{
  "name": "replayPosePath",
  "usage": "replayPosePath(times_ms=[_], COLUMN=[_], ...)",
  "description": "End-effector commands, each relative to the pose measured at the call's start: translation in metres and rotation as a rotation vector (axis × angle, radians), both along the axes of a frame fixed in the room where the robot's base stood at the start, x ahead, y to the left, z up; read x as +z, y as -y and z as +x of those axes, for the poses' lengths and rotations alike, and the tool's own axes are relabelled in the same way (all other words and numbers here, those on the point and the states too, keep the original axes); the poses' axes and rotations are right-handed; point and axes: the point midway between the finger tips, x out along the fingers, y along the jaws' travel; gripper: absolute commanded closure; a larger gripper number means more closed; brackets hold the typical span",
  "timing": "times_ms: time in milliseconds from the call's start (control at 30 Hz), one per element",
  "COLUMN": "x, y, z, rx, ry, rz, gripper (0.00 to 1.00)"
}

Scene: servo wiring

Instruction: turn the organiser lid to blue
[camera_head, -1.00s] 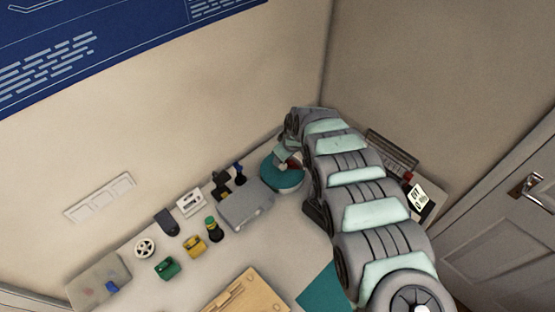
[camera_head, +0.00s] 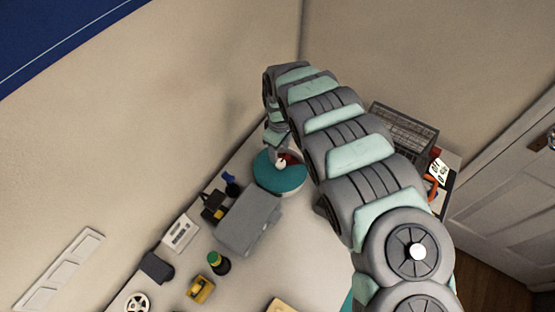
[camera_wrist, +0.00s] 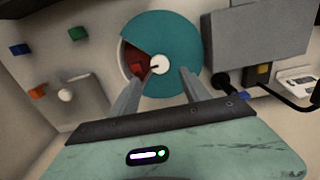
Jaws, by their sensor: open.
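The round organiser has a teal lid (camera_head: 279,180) and stands at the back of the table, below my arm. In the wrist view the lid (camera_wrist: 175,35) has a wedge-shaped opening at its left, with a red compartment (camera_wrist: 136,62) showing through. A white knob (camera_wrist: 159,64) with a dark mark sits at the lid's centre. My gripper (camera_wrist: 166,73) is open, its fingertips on either side of the knob in that view; I cannot tell whether they touch it. In the head view my gripper (camera_head: 279,158) is above the lid. No blue compartment shows through the opening.
A grey box (camera_head: 249,220) stands close beside the organiser, with dark parts (camera_head: 214,206) behind it. A wire basket (camera_head: 405,130) is right of my arm. Small coloured blocks, including a blue one (camera_wrist: 20,48), lie left in the wrist view.

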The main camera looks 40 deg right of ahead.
Motion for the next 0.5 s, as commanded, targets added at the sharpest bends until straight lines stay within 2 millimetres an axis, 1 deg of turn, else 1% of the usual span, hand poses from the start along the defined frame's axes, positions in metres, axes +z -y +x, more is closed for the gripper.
replayPosePath(times_ms=[33,100,300,500], x=[-0.011,-0.024,-0.053,-0.070], y=[-0.002,-0.003,-0.002,-0.002], z=[0.000,-0.001,0.000,0.000], rx=[0.001,0.001,0.000,0.002], ry=[0.000,-0.002,-0.001,-0.001], rz=[0.004,0.006,0.004,0.002], gripper=[0.45,0.45,0.45,0.45])
